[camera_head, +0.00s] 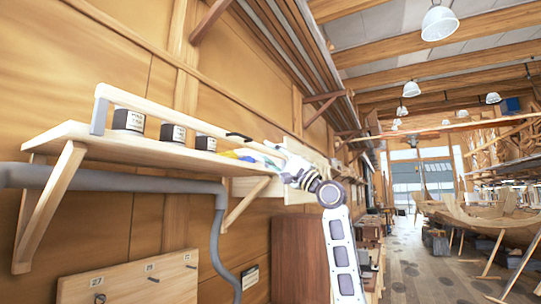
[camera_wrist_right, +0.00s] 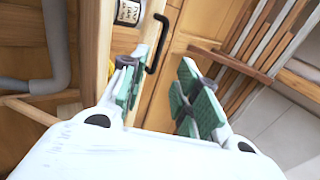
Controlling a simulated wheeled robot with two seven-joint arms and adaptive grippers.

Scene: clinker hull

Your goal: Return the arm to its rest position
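My right arm reaches up to the wall shelf. My right gripper (camera_head: 262,156) is at the shelf's far end, just below a pale wooden rail (camera_head: 165,108). In the right wrist view my right gripper (camera_wrist_right: 160,88) has its two green-padded fingers spread apart, with nothing held between them. A black curved handle (camera_wrist_right: 158,45) on the wood shows beyond the fingers; I cannot tell any contact with it. My left gripper is not in view.
The shelf (camera_head: 120,148) carries several dark labelled jars (camera_head: 173,134) behind the rail. A grey pipe (camera_head: 110,180) runs beneath it. A wooden cabinet (camera_head: 298,255) stands below my arm. A boat hull (camera_head: 480,212) sits at the right, beyond open floor (camera_head: 415,265).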

